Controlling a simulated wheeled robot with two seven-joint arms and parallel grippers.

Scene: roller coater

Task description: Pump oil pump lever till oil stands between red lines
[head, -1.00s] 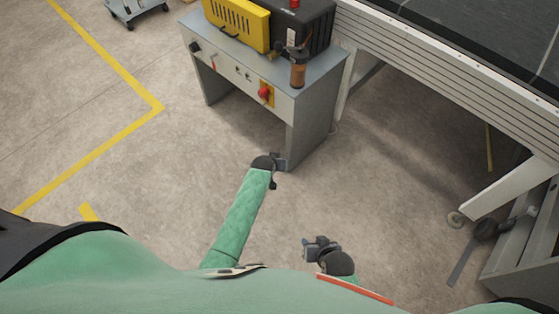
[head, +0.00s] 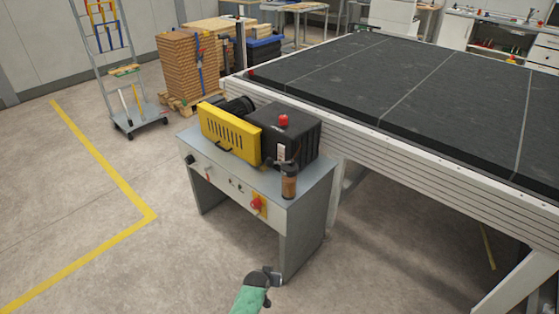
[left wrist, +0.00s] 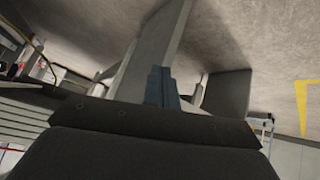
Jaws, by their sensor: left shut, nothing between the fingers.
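The oil unit stands at the front right corner of a grey machine stand (head: 310,178) in the head view. It has an amber-brown cylinder (head: 289,183) with a dark top and a small pale plate (head: 281,153) behind it. I cannot make out the lever, the red lines or the oil level at this size. My left gripper (head: 275,276) is low at the bottom of the head view, near the foot of the stand's front leg and well below the oil unit. Its fingers (left wrist: 163,88) show together and empty in the left wrist view. My right gripper is out of view.
The stand carries a yellow guard (head: 230,134) and a black motor block (head: 290,128) with a red button on top. A red switch (head: 257,204) is on its front. A large black-topped table (head: 400,90) stands to the right.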

